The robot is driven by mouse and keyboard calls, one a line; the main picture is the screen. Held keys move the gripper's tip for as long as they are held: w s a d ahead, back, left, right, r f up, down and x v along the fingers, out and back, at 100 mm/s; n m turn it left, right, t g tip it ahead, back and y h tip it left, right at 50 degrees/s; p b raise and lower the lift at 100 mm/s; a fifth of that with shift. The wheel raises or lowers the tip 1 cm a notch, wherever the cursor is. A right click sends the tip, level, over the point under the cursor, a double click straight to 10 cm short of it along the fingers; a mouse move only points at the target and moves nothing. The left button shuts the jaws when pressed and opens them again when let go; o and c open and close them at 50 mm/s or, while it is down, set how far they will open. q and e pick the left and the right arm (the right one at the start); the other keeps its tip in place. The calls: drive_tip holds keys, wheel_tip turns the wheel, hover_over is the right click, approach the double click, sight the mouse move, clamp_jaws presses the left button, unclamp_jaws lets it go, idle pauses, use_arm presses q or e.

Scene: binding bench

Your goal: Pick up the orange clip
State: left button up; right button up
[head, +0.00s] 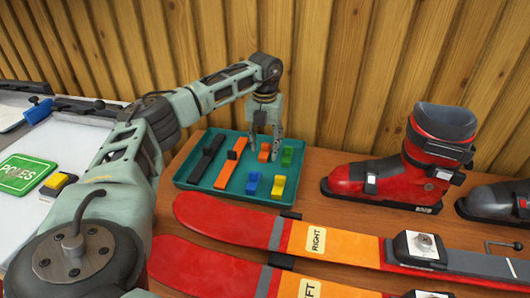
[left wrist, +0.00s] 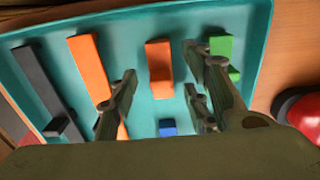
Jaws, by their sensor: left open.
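The orange clip (head: 264,152) lies in the teal tray (head: 187,166), in its back row between the long orange strap and the green clip. In the left wrist view the orange clip (left wrist: 159,68) shows between my finger tips. My left gripper (head: 266,143) is open, pointing down over the tray close to the clip; it also shows in the left wrist view (left wrist: 160,78). Nothing is held. I cannot tell the exact height of the tips above the clip. My right gripper is in neither view.
Near the clip lie a green clip (head: 287,157), blue clip (head: 253,183), yellow clip (head: 278,187), orange strap (head: 231,162) and black strap (head: 207,158). A red ski boot (head: 390,180) stands right of the tray. Skis (head: 250,222) lie in front; a wooden wall (head: 330,70) rises behind.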

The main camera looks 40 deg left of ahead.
use_arm(q)
drive_tip(key=shift+f, duration=0.55)
drive_tip(key=shift+r, duration=0.1)
clamp_jaws()
